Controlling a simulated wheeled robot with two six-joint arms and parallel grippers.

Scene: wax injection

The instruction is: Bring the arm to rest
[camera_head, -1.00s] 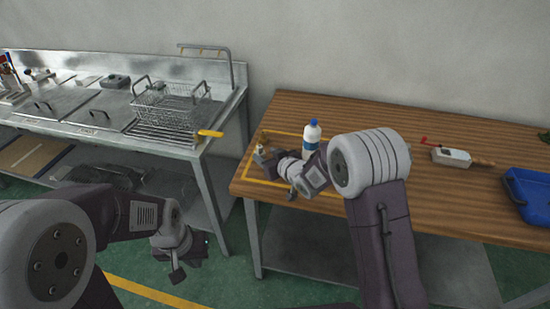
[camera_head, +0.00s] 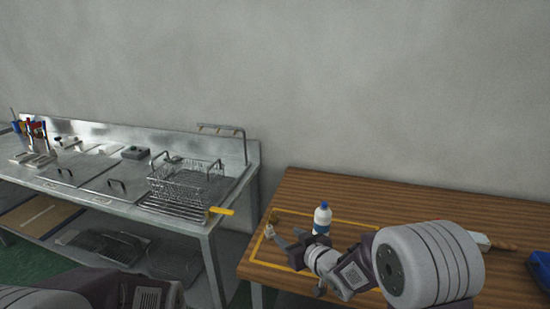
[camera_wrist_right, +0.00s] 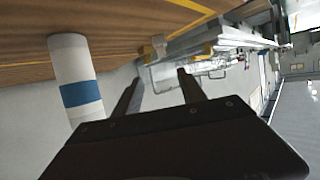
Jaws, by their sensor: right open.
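My right gripper (camera_head: 287,239) is open and empty over the wooden table, at the yellow-outlined area. In the right wrist view, nothing is between its two fingers (camera_wrist_right: 157,92). A white bottle with a blue cap and blue band (camera_head: 322,219) stands upright just behind and to the right of the gripper. It also shows beside the left finger in the right wrist view (camera_wrist_right: 72,78), apart from it. Part of my left arm (camera_head: 110,289) shows at the lower left edge; the left gripper is out of view.
A small fitting (camera_head: 270,230) stands close to the right gripper's tips. A steel counter (camera_head: 212,230) with a wire basket (camera_head: 186,180) and a yellow handle (camera_head: 222,211) is to the left. A blue tray (camera_head: 538,261) and a white tool (camera_head: 482,240) are at the right.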

